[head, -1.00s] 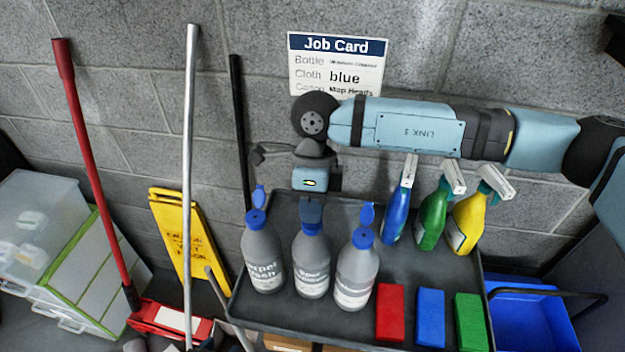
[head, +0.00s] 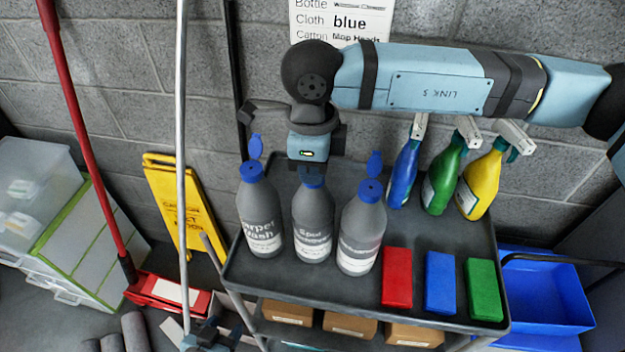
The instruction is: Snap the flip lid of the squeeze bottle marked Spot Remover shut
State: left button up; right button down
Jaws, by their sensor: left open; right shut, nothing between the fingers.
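The squeeze bottle marked "Spot" (head: 313,228), its second label word blurred, stands upright in the middle of three grey bottles on the cart's top tray. Its blue cap (head: 312,181) is partly covered by my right gripper (head: 312,168). No raised lid shows on it, but the gripper hides where a lid would stand, so I cannot tell its angle. My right gripper is shut and empty, pointing down at the cap and seemingly touching it.
The Carpet Wash bottle (head: 260,215) and another grey bottle (head: 361,235) stand close on either side, blue lids raised. Spray bottles stand behind right; red, blue and green blocks lie front right on the tray (head: 250,285). Mop handles and a yellow sign (head: 172,205) are left.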

jog(key=shift+s+f+t+b, duration=0.15)
jog(key=shift+f+t+b, duration=0.2)
jog(key=shift+b, duration=0.3)
jog(key=shift+r, duration=0.1)
jog(key=shift+r, duration=0.1)
jog(key=shift+r, duration=0.1)
